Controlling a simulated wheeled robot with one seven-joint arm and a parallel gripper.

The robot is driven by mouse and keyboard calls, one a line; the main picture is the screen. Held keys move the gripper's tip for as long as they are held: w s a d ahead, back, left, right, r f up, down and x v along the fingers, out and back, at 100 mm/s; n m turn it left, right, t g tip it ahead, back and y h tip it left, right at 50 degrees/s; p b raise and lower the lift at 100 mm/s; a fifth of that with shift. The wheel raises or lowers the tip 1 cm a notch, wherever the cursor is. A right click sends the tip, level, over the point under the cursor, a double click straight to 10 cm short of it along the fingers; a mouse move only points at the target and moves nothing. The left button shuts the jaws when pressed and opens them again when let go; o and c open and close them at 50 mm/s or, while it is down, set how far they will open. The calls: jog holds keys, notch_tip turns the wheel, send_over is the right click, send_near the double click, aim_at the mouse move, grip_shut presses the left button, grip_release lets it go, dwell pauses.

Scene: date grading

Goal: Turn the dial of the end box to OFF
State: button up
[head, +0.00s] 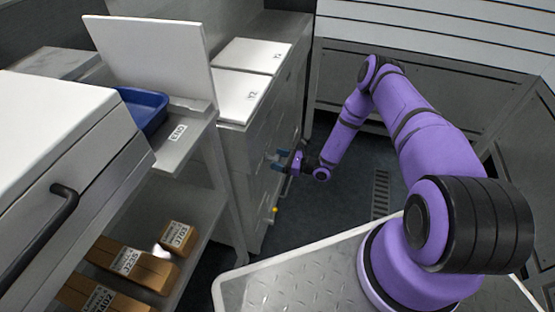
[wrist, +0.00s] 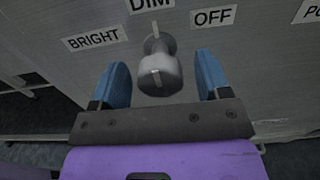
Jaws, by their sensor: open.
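The dial (wrist: 160,70) is a grey knob with a pale pointer line on a grey panel, in the middle of the wrist view. Labels around it read BRIGHT (wrist: 95,38) on the left, DIM (wrist: 150,5) above and OFF (wrist: 213,17) on the right. The pointer line seems to point up to DIM. My gripper (wrist: 162,85) is open, with one blue finger on each side of the dial and gaps showing. In the head view my gripper (head: 283,160) is at the side of the grey cabinet; the dial cannot be made out there.
Another label (wrist: 308,10) is cut off at the right of the panel. In the head view, white lids (head: 250,55) top the grey cabinet (head: 235,165). A blue tray (head: 146,108) and cardboard boxes (head: 135,265) are at left. Dark floor (head: 330,215) is clear below my arm.

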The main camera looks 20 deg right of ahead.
jog(key=shift+w+a, duration=0.2)
jog(key=shift+a, duration=0.1)
jog(key=c, duration=0.9)
jog(key=m, duration=0.5)
jog(key=shift+d+m, duration=0.15)
jog(key=shift+m, duration=0.15)
jog(key=m, duration=0.6)
jog(key=shift+w+f, duration=0.1)
jog(key=shift+f, duration=0.05)
jog(key=shift+m, duration=0.3)
